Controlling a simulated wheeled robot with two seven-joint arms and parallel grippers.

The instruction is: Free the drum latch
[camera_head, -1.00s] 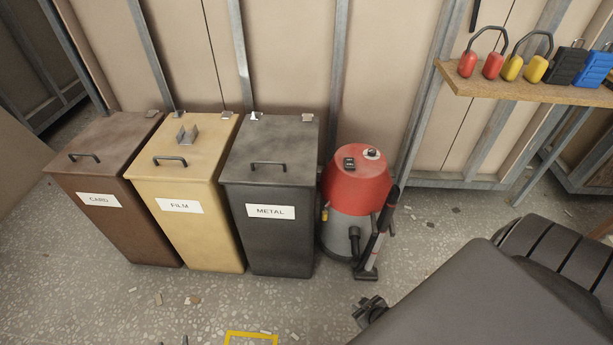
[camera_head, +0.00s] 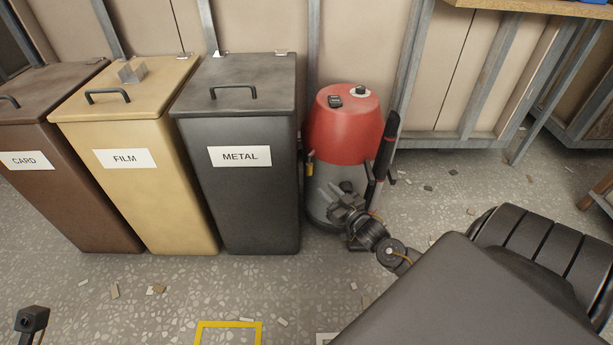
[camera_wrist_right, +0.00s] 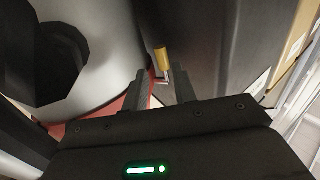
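The drum is a red-topped vacuum (camera_head: 345,125) with a grey body, upright on the floor right of the METAL bin. Its small yellow latch (camera_head: 309,168) is on the left side, below the red top. In the right wrist view the yellow latch (camera_wrist_right: 161,57) is ahead of the fingertips, roughly in line with the gap between them. My right gripper (camera_head: 333,197) is in front of the drum, below and right of the latch. In the right wrist view its fingers (camera_wrist_right: 163,88) are apart with nothing between them. Part of my left arm's end (camera_head: 32,319) shows at the lower left; its fingers are unclear.
The METAL bin (camera_head: 243,195) stands close on the drum's left, leaving a narrow gap. The FILM bin (camera_head: 165,205) and CARD bin (camera_head: 75,195) stand further left. A black-and-red nozzle (camera_head: 387,148) stands at the drum's right. A wooden shelf (camera_head: 540,8) is at upper right.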

